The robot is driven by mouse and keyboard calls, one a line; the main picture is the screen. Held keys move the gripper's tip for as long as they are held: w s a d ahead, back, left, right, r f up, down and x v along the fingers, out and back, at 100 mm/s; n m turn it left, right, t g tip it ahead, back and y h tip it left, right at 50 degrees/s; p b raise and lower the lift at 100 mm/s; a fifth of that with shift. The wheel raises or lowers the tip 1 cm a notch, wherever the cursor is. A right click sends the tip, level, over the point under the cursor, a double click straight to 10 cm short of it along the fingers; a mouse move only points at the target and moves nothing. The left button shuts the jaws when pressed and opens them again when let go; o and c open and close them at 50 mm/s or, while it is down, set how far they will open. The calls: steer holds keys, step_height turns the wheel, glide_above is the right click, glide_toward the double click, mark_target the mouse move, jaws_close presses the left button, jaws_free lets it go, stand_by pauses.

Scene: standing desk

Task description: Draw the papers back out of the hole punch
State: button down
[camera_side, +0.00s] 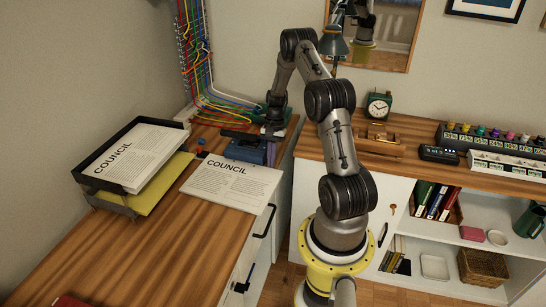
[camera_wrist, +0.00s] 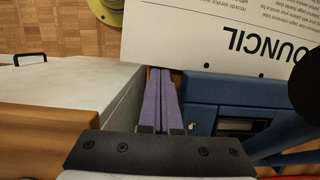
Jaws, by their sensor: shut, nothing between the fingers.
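The stack of papers headed "COUNCIL" (camera_side: 231,187) lies flat on the wooden desk in the side view. Its far edge is at the front of the blue hole punch (camera_side: 246,151). In the wrist view the papers (camera_wrist: 210,40) show two small dark holes near the edge beside the blue punch (camera_wrist: 200,98). My gripper (camera_wrist: 161,72) has purple fingers, shut together and empty, beside the punch and apart from the papers. In the side view my gripper (camera_side: 269,150) is partly hidden at the punch's right end.
A black tray (camera_side: 112,200) with more COUNCIL sheets and a yellow folder stands left of the papers. Colored cables (camera_side: 196,55) run down the wall behind. A white cabinet (camera_wrist: 70,82) is close to my fingers in the wrist view. The desk's front is mostly clear.

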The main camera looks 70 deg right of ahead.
stand_by(0.3)
steer(key=d, duration=0.4)
steer(key=shift+d, duration=0.15)
steer(key=v, duration=0.9)
steer(key=s+a+n+h, duration=0.2)
steer(key=s+a+h, duration=0.15)
steer(key=a, duration=0.35)
step_height(320, 180, down, 10)
steer(key=shift+f+y, duration=0.2)
steer(key=shift+y, duration=0.15)
steer(key=shift+a, duration=0.15)
